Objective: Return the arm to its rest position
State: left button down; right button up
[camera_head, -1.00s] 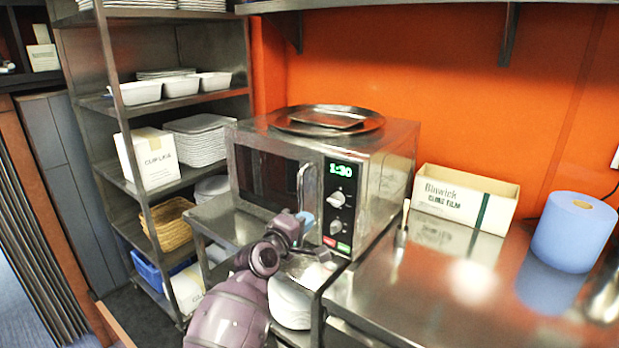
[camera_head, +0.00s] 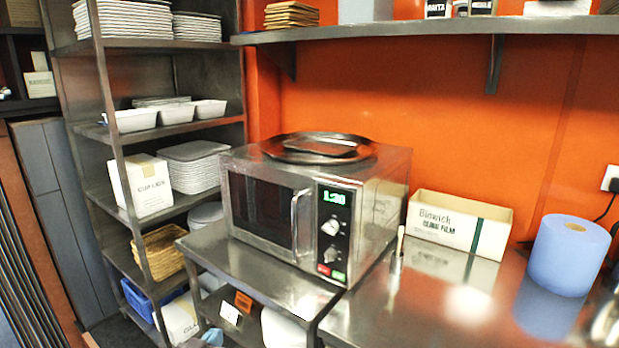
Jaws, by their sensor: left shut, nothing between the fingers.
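Only a small pale blue part of my left gripper (camera_head: 212,338) shows, at the bottom edge below the steel stand. It is shut and holds nothing. It is low and apart from the microwave (camera_head: 268,210), which stands on the steel stand with its door shut and its green display lit. The rest of my left arm is out of the picture. My right gripper is not in view.
A steel counter (camera_head: 420,310) at the right holds a cling film box (camera_head: 458,224) and a blue paper roll (camera_head: 570,255). A steel rack (camera_head: 118,140) with dishes and boxes stands at the left. A wall shelf (camera_head: 420,28) runs above. The stand's front top is bare.

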pick_arm(q)
jog(key=s+a+f+g+y, duration=0.1)
jog(key=s+a+f, duration=0.3)
jog(key=s+f, duration=0.4)
jog(key=s+a+f+g+y, duration=0.1)
jog(key=s+a+f+g, duration=0.2)
jog(key=s+f, duration=0.5)
jog(key=s+a, duration=0.1)
jog(key=s, duration=0.6)
jog(key=shift+s+g+y, duration=0.3)
jog(key=shift+s+y, duration=0.05)
jog(key=shift+y, duration=0.05)
jog(key=shift+a, duration=0.1)
